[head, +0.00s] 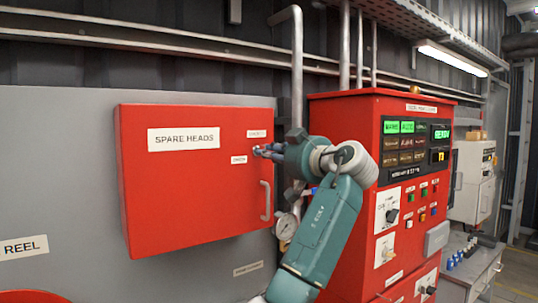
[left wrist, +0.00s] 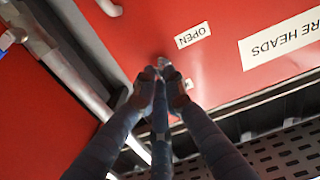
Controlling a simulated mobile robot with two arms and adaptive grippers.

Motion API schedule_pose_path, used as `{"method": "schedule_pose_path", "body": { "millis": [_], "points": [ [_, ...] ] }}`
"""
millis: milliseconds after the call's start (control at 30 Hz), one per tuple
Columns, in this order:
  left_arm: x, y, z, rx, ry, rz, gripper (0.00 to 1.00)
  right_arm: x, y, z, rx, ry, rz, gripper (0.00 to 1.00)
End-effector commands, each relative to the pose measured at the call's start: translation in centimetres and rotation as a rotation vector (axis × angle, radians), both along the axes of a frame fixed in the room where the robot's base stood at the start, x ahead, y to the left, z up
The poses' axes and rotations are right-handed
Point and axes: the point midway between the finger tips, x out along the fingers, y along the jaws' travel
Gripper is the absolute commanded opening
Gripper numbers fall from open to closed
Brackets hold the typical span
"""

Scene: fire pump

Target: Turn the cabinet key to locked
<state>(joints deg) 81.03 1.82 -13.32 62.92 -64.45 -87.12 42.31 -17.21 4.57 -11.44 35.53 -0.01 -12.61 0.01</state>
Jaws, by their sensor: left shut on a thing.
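The red cabinet (head: 190,215) marked SPARE HEADS is closed on the grey wall. My left gripper (head: 262,151) reaches the right part of its door, with its fingers closed on the cabinet key. In the left wrist view the fingertips (left wrist: 163,82) are together at a small metal key (left wrist: 164,63) against the red door. The fingers hide most of the key, so its exact angle cannot be told. An OPEN label (left wrist: 193,36) shows beside it in the left wrist view. In the head view one small label (head: 257,133) sits above the fingertips and another (head: 239,160) lower left. My right gripper is not in view.
A door handle (head: 265,200) is below the fingertips. A pipe (head: 297,75) and a gauge (head: 286,226) are in the gap right of the cabinet. A red control panel (head: 345,115) with lit displays and switches stands close to my left arm on its right.

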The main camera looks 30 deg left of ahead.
Motion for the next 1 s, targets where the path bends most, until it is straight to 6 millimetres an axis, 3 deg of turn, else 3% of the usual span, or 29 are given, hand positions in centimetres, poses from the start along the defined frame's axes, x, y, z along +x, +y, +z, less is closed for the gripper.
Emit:
{"method": "schedule_pose_path", "body": {
  "millis": [733,767,833,1000],
  "points": [
    [0.04,-0.01,-0.12,0.031,0.082,-0.001,0.0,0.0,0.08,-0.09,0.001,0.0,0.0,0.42],
    [0.04,-0.01,-0.12,0.031,0.082,-0.001,0.14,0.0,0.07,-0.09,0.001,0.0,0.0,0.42],
    [0.04,-0.01,-0.12,0.031,0.081,-0.001,0.28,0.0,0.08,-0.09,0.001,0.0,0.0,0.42],
    [0.02,-0.01,-0.08,0.032,0.08,-0.001,0.29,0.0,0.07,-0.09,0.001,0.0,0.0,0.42]
  ]
}}
